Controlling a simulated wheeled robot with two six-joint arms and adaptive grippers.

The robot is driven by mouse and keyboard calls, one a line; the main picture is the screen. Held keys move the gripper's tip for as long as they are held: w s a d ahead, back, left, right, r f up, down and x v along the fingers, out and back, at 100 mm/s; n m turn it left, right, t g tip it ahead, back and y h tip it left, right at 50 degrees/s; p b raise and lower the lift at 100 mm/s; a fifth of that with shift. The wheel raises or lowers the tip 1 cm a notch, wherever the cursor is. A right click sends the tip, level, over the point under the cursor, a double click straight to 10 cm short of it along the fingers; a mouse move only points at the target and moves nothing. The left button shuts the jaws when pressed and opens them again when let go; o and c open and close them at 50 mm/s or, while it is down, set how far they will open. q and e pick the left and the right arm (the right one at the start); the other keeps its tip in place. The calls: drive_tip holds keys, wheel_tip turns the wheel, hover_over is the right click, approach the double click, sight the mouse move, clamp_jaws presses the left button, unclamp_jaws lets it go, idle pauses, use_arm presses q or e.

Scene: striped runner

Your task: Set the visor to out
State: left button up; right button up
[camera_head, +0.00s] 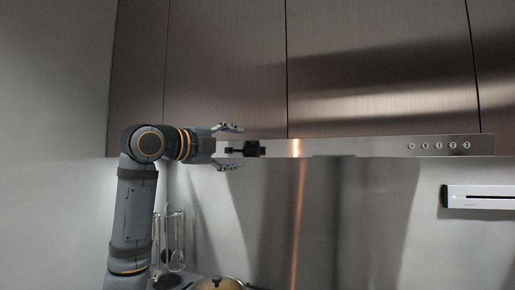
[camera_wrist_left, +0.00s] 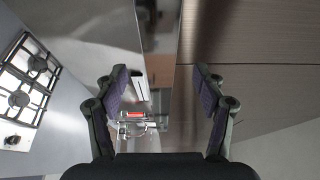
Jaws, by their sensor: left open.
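The visor (camera_head: 370,146) is the long steel front strip of the range hood, under the wall cabinets, with a row of small round buttons at its right. It also shows in the left wrist view (camera_wrist_left: 160,45) as a reflective band running between the fingers. My left gripper (camera_head: 238,147) is open and empty at the left part of the visor, one finger above the strip and one below. In the left wrist view the gripper (camera_wrist_left: 160,75) has its fingers spread on both sides of the band. Whether it touches the visor I cannot tell. My right gripper is in neither view.
Brown metal cabinets (camera_head: 380,60) are above the hood. A pot lid (camera_head: 220,284) and a utensil stand (camera_head: 173,240) are below. A white wall unit (camera_head: 480,197) is at the right. A gas hob (camera_wrist_left: 30,80) shows in the left wrist view.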

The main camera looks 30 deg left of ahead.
sight(255, 147)
use_arm(q)
drive_tip(key=w, duration=0.2)
drive_tip(key=w+d+p, duration=0.1)
drive_tip(key=w, duration=0.1)
drive_tip(key=w+p, duration=0.1)
drive_tip(key=w, duration=0.2)
drive_tip(key=shift+d+r, duration=0.15)
drive_tip(key=shift+w, duration=0.55)
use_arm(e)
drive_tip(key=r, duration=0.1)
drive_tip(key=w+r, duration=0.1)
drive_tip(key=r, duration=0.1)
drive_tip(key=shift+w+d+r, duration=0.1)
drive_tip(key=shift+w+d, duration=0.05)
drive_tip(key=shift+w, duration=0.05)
use_arm(q)
drive_tip(key=shift+c, duration=0.2)
drive_tip(key=shift+f, duration=0.2)
clamp_jaws()
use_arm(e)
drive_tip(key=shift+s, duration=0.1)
